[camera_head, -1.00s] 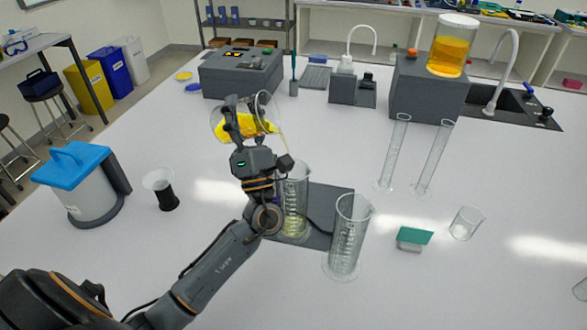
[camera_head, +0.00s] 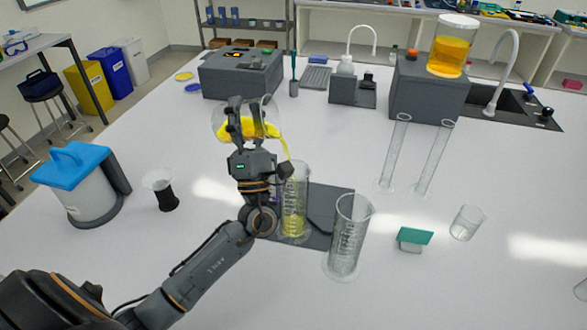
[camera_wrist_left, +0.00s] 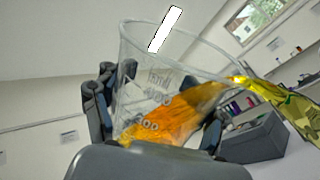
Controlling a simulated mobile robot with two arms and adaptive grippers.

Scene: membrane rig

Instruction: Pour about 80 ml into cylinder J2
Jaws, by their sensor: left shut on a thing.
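My left gripper (camera_head: 248,135) is shut on a clear glass beaker (camera_head: 268,108) with yellow liquid in it. The beaker is tilted to the right, and a yellow stream (camera_head: 286,150) runs from its lip. The stream falls into a graduated cylinder (camera_head: 295,205) just right of the gripper, which holds some yellow liquid. A second graduated cylinder (camera_head: 348,235) stands to its right, clear and without visible yellow. I cannot read which cylinder is J2. In the left wrist view the beaker (camera_wrist_left: 150,85) shows orange liquid at its lip and the stream (camera_wrist_left: 275,95) leaving it. My right gripper is not in view.
A dark mat (camera_head: 320,210) lies by the cylinders. Two tall thin cylinders (camera_head: 395,155) (camera_head: 434,160), a small beaker (camera_head: 466,222) and a green-topped block (camera_head: 413,238) stand to the right. A blue-lidded container (camera_head: 85,190) and a black-based cup (camera_head: 161,190) stand left.

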